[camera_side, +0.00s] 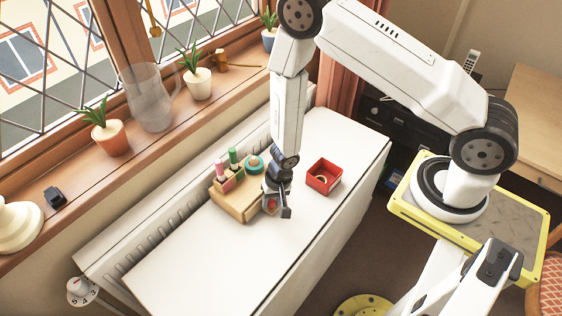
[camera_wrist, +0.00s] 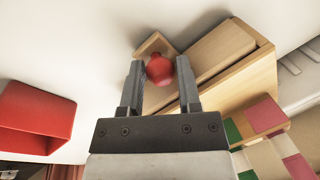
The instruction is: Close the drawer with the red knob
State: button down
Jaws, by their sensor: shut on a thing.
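The small wooden drawer unit (camera_side: 232,204) stands on the white tabletop. The red knob (camera_wrist: 159,69) shows between the two fingers of my gripper (camera_wrist: 160,85) in the wrist view. My gripper is shut on the knob. The wooden drawer part (camera_wrist: 154,44) behind the knob juts out from the face of the unit (camera_wrist: 240,85), so the drawer looks partly open. In the side view my gripper (camera_side: 278,205) is low at the unit's right end and hides most of the drawer and knob.
A red open box (camera_side: 323,178) stands to the right of my gripper; it also shows in the wrist view (camera_wrist: 35,118). Pink and green items (camera_side: 229,166) and a teal round item (camera_side: 254,164) are on the unit. The white tabletop (camera_side: 215,265) in front is clear.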

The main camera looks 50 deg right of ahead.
jog(key=shift+w, duration=0.35)
jog(key=c, duration=0.6)
grip_release()
jog(key=shift+r, duration=0.15)
jog(key=shift+s+d+r, duration=0.2)
jog(key=shift+d+r, duration=0.05)
jog(key=shift+r, duration=0.95)
jog(key=shift+s+d+r, duration=0.15)
jog(key=shift+d+r, duration=0.05)
jog(key=shift+r, duration=1)
jog(key=shift+s+d+r, duration=0.2)
jog(key=shift+d+r, duration=0.05)
jog(key=shift+r, duration=0.95)
jog(key=shift+r, duration=0.15)
